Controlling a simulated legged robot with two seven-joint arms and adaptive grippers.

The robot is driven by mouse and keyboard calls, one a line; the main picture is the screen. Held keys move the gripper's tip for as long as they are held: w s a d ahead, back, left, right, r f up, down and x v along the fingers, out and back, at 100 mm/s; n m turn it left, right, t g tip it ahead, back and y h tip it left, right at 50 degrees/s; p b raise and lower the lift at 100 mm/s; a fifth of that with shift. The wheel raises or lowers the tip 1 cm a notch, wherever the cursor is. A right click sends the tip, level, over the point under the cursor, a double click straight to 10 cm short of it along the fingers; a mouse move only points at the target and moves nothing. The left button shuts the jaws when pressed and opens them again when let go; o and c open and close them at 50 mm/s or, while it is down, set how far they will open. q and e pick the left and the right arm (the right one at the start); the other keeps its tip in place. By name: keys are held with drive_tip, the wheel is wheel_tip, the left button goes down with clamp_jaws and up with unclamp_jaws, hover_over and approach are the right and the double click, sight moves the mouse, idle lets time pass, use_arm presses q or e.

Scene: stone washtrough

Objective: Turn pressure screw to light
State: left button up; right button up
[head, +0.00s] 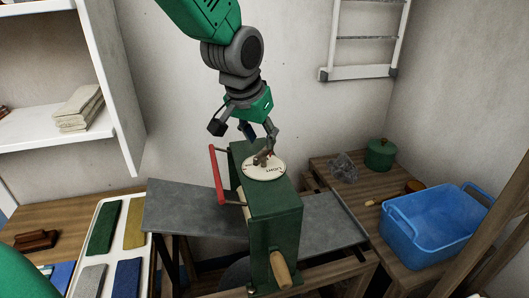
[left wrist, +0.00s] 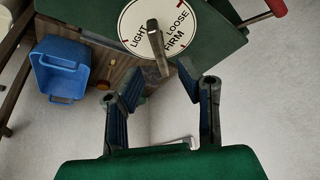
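The pressure screw (head: 264,158) is a small brown bar handle on a round white dial (head: 281,171) atop the green machine housing (head: 272,215). In the left wrist view, the dial (left wrist: 139,18) reads LIGHT, LOOSE and FIRM, with red marks. The screw's bar (left wrist: 156,45) stands across the dial's middle; which word it points to I cannot tell. My left gripper (head: 260,132) hangs over the dial, pointing down, with its fingers apart. In the left wrist view its fingertips (left wrist: 160,78) are open around the bar's near end, with gaps on both sides. My right gripper is out of view.
A red bar (head: 216,175) stands left of the housing, and a wooden handle (head: 280,269) juts from its front. A blue tub (head: 424,243) and a green pot (head: 381,154) stand right. A tray (head: 105,248) of coloured cloths lies left.

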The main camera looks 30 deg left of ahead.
sight(264, 149)
use_arm(q)
drive_tip(key=shift+x, duration=2.15)
drive_tip(key=shift+c, duration=0.4)
clamp_jaws()
